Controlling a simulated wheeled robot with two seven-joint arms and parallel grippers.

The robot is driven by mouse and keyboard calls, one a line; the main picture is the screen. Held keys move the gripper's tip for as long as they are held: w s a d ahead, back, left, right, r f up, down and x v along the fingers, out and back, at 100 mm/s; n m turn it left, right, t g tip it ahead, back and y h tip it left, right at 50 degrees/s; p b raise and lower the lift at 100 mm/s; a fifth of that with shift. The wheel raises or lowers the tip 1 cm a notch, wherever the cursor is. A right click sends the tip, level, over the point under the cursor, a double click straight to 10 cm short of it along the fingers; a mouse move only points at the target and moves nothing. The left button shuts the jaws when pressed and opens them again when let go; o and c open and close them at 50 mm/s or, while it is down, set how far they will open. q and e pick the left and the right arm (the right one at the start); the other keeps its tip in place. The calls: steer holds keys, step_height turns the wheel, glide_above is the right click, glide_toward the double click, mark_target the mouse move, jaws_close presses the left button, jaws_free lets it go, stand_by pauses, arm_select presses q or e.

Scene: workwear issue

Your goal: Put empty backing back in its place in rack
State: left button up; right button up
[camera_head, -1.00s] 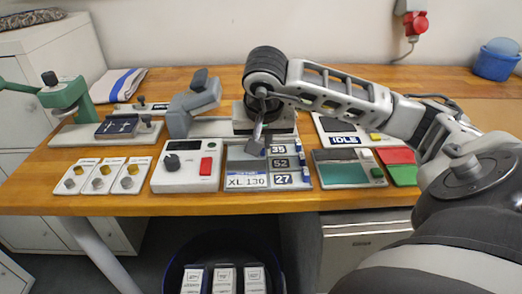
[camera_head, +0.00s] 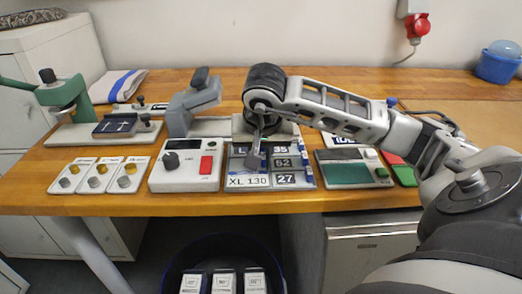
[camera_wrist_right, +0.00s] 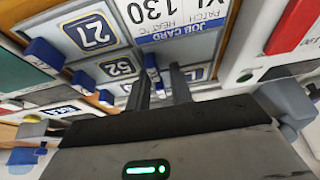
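The rack (camera_head: 310,184) lies at the table's front edge. It bears blue number tiles 35 (camera_head: 282,148), 52 (camera_head: 282,163) and 27 (camera_head: 286,179), and a card marked XL 130 (camera_head: 247,181). A dark blue-edged piece (camera_head: 238,151) lies in its left column, partly behind my right gripper; I cannot tell whether it is the empty backing. My right gripper (camera_head: 257,162) points down over the rack. In the right wrist view its fingers (camera_wrist_right: 160,75) stand apart, with a blue tab (camera_wrist_right: 150,62) at the gap. My left gripper is in neither view.
A grey press (camera_head: 195,105) stands behind. A dark bin with white boxes (camera_head: 223,282) is below the table edge.

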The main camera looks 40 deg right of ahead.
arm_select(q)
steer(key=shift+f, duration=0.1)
arm_select(e)
steer(key=shift+s+d+f, duration=0.25)
steer(key=shift+s+f, duration=0.05)
steer(key=shift+f, duration=0.15)
steer(key=shift+r+p, duration=0.45)
steer(key=shift+p, duration=0.05)
steer(key=v, duration=0.2)
steer(key=shift+d+r, duration=0.1)
steer(key=shift+r, duration=0.35)
arm_select(q)
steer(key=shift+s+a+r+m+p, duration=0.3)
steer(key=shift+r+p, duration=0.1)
steer(key=shift+p, duration=0.75)
arm_select(e)
steer(key=v, duration=0.9)
steer(key=shift+a+r, duration=0.2)
steer(key=shift+a, duration=0.05)
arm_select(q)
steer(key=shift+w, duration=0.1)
arm_select(e)
steer(key=shift+w, duration=0.1)
